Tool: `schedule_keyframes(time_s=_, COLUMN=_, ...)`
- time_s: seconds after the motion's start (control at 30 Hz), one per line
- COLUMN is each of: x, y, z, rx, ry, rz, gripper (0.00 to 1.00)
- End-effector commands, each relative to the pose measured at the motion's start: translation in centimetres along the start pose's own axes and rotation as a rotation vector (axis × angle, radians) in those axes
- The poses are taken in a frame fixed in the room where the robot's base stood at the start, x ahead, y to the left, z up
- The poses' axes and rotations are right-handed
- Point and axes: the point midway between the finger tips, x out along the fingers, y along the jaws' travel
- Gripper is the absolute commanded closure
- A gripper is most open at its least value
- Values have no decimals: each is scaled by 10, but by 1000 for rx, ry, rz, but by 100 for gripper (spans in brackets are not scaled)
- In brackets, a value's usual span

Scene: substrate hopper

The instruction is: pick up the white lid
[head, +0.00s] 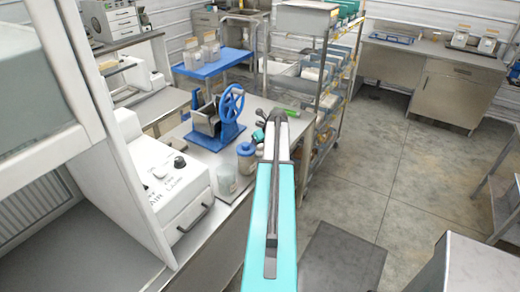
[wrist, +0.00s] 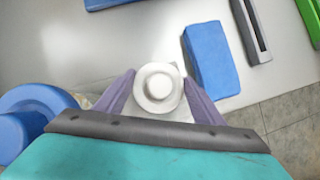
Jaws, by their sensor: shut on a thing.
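The white lid (wrist: 158,86) is round with a raised knob and sits between the two purple fingers of my gripper (wrist: 159,77) in the wrist view. My gripper is shut on it, with a finger on each side. The lid is over or just above a grey metal bench top; I cannot tell whether it touches it. In the head view my own arm covers much of the area around the gripper, so the grip does not show clearly there.
A jar with a blue lid (head: 246,150) stands close by; its lid (wrist: 30,112) is left of my gripper. A blue block (wrist: 211,60) lies to the right. A clear beaker (head: 226,180), a blue hand-wheel device (head: 222,118) and a white machine (head: 165,175) share the bench. Floor lies right.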

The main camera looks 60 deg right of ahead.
Motion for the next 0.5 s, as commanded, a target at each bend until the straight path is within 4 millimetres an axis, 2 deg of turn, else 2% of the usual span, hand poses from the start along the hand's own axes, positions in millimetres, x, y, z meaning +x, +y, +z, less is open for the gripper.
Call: schedule_keyframes(time_s=0.5, x=-51, y=0, z=30, rx=-1, ry=-1, rz=-2, gripper=58)
